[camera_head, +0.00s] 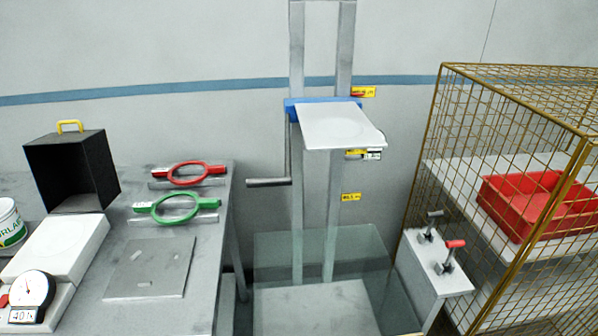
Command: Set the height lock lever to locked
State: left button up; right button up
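Two small levers stand on top of a pale box at the right: one with a dark grey handle (433,219) and, in front of it, one with a red handle (454,246). I cannot tell which is the height lock lever, and no locked or unlocked marking is readable. A grey crank handle (268,182) sticks out to the left of the upright two-rail mast (341,45). The mast carries a white platform (338,126) on a blue carriage (305,105). Neither of my grippers is in view.
A grey table at the left holds a black box (70,170), red (186,172) and green (174,207) ring tools, a dial gauge (28,288) and a flat plate (148,268). A glass panel (310,250) stands before the mast. A yellow wire cage (505,85) encloses a red tray (540,203).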

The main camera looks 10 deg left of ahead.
aim_at(432, 215)
jog(key=i+l+z, duration=0.15)
jog(key=l+z, duration=0.3)
jog(key=j+z, duration=0.4)
jog(key=i+j+z, duration=0.1)
jog(key=j+z, duration=0.25)
